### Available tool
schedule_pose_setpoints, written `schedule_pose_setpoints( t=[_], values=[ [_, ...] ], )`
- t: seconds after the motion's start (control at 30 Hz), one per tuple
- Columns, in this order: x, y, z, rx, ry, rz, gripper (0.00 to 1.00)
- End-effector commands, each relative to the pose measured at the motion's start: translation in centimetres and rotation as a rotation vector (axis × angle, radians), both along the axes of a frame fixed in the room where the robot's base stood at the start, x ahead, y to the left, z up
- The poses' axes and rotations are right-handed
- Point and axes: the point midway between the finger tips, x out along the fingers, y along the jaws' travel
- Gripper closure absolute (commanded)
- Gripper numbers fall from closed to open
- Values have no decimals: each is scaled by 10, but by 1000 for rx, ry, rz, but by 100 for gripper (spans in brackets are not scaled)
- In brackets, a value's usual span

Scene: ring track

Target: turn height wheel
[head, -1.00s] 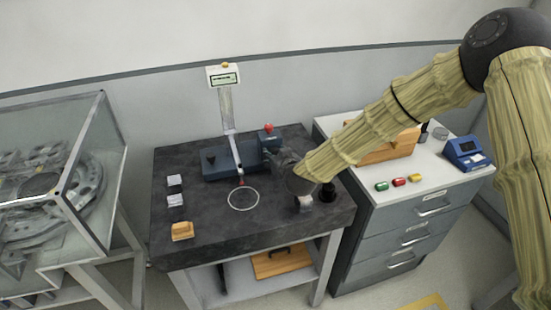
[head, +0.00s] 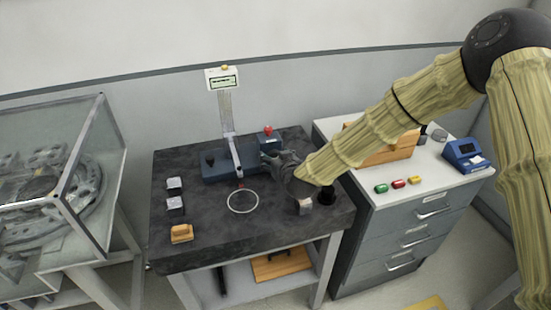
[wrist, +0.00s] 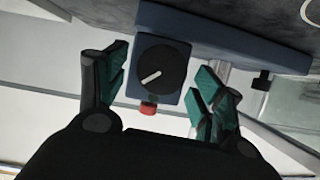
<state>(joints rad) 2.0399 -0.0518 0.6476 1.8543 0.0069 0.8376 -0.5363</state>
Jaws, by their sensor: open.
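The measuring stand has a blue-grey base (head: 215,172), a pale upright column (head: 227,112) and a display (head: 223,78) on top. In the wrist view a round black wheel (wrist: 160,68) with a white line sits on the end face of the blue-grey housing (wrist: 225,40). I take it for the height wheel; in the head view it is hidden by my gripper. My gripper (head: 270,157) is at the right end of the stand. Its two green-padded fingers (wrist: 163,80) are open, one on each side of the wheel, with gaps visible in the picture.
A red knob (head: 268,130) tops the housing, close to my gripper; it also shows in the wrist view (wrist: 148,109). Small blocks (head: 175,203) stand at the table's left. A drawer cabinet (head: 400,235) stands right, a glass case (head: 80,150) left.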

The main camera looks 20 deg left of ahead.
Motion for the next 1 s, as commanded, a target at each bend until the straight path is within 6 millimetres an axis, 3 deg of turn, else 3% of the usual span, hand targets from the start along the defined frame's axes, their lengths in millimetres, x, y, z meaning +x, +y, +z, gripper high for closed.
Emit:
schedule_pose_setpoints(
  t=[0.6,1.0],
  values=[
    [-74,-53,38,0,0,0,32],
    [-87,-62,44,0,0,0,32]
  ],
)
